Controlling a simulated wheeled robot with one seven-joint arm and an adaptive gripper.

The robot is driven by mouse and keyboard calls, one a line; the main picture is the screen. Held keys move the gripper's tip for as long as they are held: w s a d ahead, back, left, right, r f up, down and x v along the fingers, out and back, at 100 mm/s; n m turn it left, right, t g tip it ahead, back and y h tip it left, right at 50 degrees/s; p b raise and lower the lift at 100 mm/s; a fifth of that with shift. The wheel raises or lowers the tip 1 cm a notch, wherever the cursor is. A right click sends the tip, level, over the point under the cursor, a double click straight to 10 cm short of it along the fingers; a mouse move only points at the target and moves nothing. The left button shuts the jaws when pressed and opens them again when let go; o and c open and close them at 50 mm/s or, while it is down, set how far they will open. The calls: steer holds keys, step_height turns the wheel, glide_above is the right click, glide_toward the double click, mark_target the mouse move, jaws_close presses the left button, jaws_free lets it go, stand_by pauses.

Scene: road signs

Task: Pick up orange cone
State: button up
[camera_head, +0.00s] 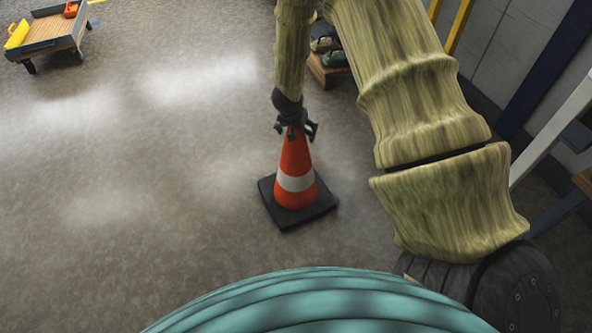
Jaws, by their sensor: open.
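The orange cone (295,163) stands upright on the floor, with a white band around it and a square black base (321,207). My gripper (295,130) is at the cone's tip, seen from above and behind. Its dark fingers are open and spread at either side of the tip. The very top of the cone is partly hidden by the gripper, and I cannot tell whether the fingers touch it.
A low cart (48,39) with a yellow item and an orange item stands at the far left. A wooden crate (322,74) with dark and green things is behind my arm. Shelving posts and a wall are at right. The floor (140,150) left of the cone is clear.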

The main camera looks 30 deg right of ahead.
steer(key=shift+r, duration=0.15)
jaws_close()
steer(key=shift+r, duration=0.2)
stand_by(0.3)
steer(key=shift+r+p, duration=1.45)
steer(key=shift+r, duration=0.25)
steer(key=shift+s+a+f, duration=0.15)
steer(key=shift+s+f, duration=0.05)
steer(key=shift+s, duration=0.15)
steer(key=shift+s+a+r, duration=0.1)
steer(key=shift+s+a, duration=0.15)
steer(key=shift+s, duration=0.45)
steer(key=s+a+r+p, duration=0.1)
steer(key=s+a, duration=0.4)
steer(key=s, duration=0.7)
steer(key=shift+s+a+r, duration=0.15)
steer(key=shift+s, duration=0.25)
